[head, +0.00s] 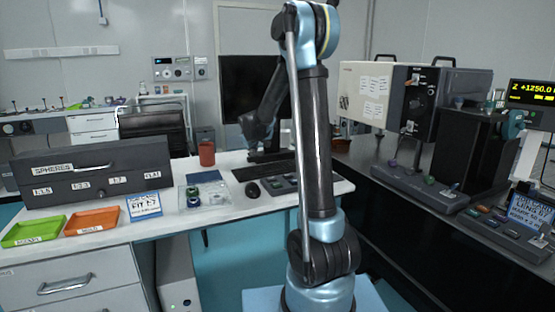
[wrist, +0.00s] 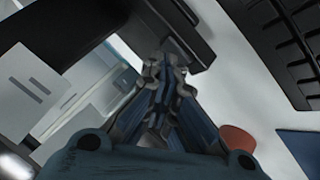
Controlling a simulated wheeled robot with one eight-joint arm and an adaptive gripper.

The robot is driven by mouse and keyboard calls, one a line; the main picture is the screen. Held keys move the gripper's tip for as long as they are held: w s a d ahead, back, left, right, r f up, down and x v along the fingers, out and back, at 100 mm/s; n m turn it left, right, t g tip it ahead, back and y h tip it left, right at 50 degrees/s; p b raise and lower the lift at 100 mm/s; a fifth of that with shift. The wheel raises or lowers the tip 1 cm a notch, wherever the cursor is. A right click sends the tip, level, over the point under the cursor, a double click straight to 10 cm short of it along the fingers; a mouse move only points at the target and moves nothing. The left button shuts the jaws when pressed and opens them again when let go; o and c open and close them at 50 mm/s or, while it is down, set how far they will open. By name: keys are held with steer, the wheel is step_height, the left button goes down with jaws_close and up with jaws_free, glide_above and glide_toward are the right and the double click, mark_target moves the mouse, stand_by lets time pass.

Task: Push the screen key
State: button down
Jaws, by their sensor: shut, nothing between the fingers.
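The dark monitor (head: 240,75) stands on the white desk, its screen black. My gripper (head: 246,128) is in front of its lower left part, small and dark against it. In the wrist view my gripper (wrist: 166,62) is shut and empty, its fingertips beside the dark monitor stand (wrist: 185,22). I cannot tell whether the tips touch anything. The lower monitor edge (wrist: 65,30) crosses the upper left of that view. No screen key can be made out. My upright arm hides the right part of the monitor in the head view.
A black keyboard (head: 260,170) lies below the monitor, with a mouse (head: 252,190) and a key panel (head: 284,184) in front. A red-brown cup (head: 207,153) stands to the left; it also shows in the wrist view (wrist: 237,140). A blue notebook (head: 204,177) lies near it.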

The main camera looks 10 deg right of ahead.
steer(key=shift+r, duration=0.45)
stand_by(0.4)
steer(key=shift+r, duration=3)
